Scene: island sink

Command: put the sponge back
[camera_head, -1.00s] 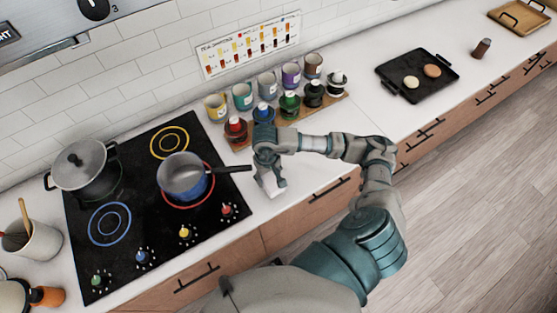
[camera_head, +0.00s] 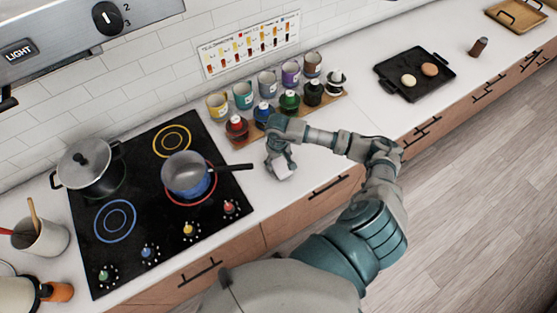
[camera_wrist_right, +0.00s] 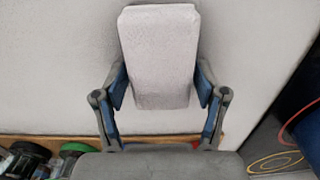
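A white, block-shaped object that looks like the sponge (camera_wrist_right: 158,50) sits between the fingers of my right gripper (camera_wrist_right: 161,88) in the right wrist view. The finger pads press on both of its sides. In the head view the right gripper (camera_head: 280,165) points down over the white counter, just right of the stove, and the white sponge (camera_head: 285,173) shows partly under it. The sponge is low over the counter; I cannot tell whether it touches. My left gripper is not in view.
The black stove (camera_head: 135,255) with a blue saucepan (camera_head: 187,174) lies left of the gripper, its handle reaching toward it. A black tray (camera_head: 390,72) lies farther right. Counter between is clear.

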